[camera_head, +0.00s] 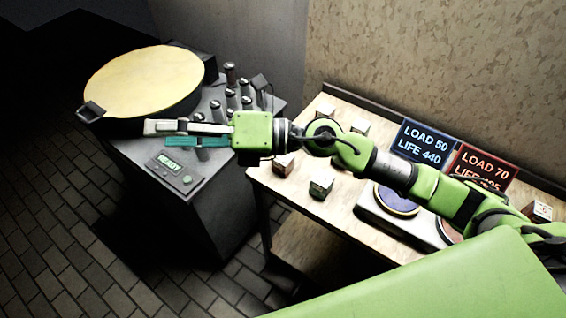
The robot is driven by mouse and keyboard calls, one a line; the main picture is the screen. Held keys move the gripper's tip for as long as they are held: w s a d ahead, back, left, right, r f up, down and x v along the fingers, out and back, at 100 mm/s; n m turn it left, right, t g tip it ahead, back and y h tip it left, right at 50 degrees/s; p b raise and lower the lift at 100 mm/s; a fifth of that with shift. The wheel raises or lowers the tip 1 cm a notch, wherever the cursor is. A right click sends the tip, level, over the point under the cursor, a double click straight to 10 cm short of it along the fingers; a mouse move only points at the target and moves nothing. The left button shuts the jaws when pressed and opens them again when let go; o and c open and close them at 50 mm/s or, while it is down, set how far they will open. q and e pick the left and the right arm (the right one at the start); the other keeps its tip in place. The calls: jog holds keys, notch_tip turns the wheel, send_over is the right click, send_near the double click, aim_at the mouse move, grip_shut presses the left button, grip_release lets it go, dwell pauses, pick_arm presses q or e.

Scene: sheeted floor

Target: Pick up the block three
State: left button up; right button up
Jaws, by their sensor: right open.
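Several small blocks stand on the wooden table. They include a dark-sided block (320,186) near the front edge, a reddish-brown block (283,166) to its left, and a block (360,127) behind my right arm. Another block (541,211) is at the far right. Their markings are too small to read, so I cannot tell which is block three. My right gripper (160,130) is open and appears empty. It points left over the dark console, well left of the blocks. My right arm crosses above the table and hides part of it. My left gripper is out of view.
The dark console (225,205) carries a large round pan (145,82), several upright knobs and a READY panel (172,166). On the wooden table (262,187), a two-disc device (398,198) stands before blue and red LOAD/LIFE signs (423,143). A wall closes the back.

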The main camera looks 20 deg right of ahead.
notch_tip(320, 180, down, 5)
jog(key=d+n+g+h, duration=0.1)
jog(key=n+g+h, duration=0.1)
jog(key=n+h, duration=0.3)
jog(key=h, duration=1)
send_near(283, 158)
jog(key=p+x, duration=0.2)
jog(key=x, duration=0.3)
jog(key=shift+w+a+f, duration=0.1)
jog(key=shift+w+a, duration=0.1)
jog(key=shift+w+f+p, duration=0.1)
jog(key=shift+f+p, duration=0.4)
jog(key=shift+p, duration=0.1)
jog(key=p+x, duration=0.1)
jog(key=x, duration=0.2)
jog(key=shift+w+d+f, duration=0.1)
jog(key=shift+f, duration=0.15)
jog(key=shift+w+f+p, duration=0.15)
jog(key=shift+f+p, duration=0.15)
jog(key=shift+f, duration=0.25)
jog(key=c, duration=1.5)
jog(key=shift+r, duration=0.1)
jog(key=shift+c, duration=0.5)
